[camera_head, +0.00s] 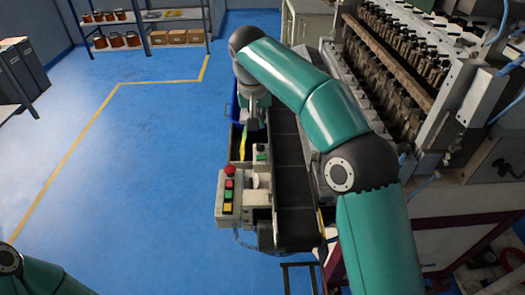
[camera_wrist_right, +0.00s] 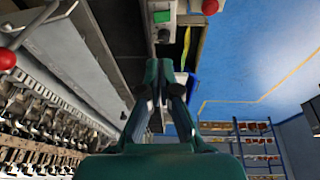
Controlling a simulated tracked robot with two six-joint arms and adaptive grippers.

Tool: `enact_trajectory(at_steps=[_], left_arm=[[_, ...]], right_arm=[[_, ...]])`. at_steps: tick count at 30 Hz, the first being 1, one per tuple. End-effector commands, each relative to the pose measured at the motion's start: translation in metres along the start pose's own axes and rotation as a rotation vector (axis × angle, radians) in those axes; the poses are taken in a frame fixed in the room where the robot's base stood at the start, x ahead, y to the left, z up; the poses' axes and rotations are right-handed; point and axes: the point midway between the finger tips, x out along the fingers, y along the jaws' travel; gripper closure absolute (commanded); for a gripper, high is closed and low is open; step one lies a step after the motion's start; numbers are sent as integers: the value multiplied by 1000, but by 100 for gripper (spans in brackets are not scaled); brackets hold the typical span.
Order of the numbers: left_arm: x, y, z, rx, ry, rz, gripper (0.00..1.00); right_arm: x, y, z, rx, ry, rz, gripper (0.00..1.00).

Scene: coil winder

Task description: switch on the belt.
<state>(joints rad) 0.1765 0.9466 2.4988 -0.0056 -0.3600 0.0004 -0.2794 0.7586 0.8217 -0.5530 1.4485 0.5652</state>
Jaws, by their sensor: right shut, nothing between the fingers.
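The conveyor belt (camera_head: 290,165) is a dark strip in a grey frame, running away from me beside the machine; it also shows in the right wrist view (camera_wrist_right: 108,45). A small switch box (camera_head: 262,157) with a green button sits on its left edge. In the right wrist view the green button (camera_wrist_right: 162,17) and a dark knob (camera_wrist_right: 163,36) show beyond my fingertips. A larger control box (camera_head: 229,192) with red, yellow and green buttons is nearer me. My right gripper (camera_head: 252,124) is shut and empty, just beyond the small switch box; its fingers (camera_wrist_right: 158,80) point towards it. My left gripper is out of view.
The coil winding machine (camera_head: 400,75) stands close on the belt's right, under my right arm. Shelves (camera_head: 150,38) with parts stand at the back. The blue floor (camera_head: 130,150) on the left is clear.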

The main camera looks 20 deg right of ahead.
Motion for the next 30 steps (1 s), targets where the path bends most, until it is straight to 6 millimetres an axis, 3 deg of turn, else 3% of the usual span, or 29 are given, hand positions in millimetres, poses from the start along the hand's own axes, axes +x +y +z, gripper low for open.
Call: enact_trajectory(at_steps=[8,21,30], left_arm=[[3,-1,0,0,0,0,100],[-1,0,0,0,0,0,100],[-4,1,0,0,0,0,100]], right_arm=[[21,-2,1,-3,-2,0,100],[105,-2,1,-5,-4,0,100],[135,2,10,-5,-1,-1,100]])
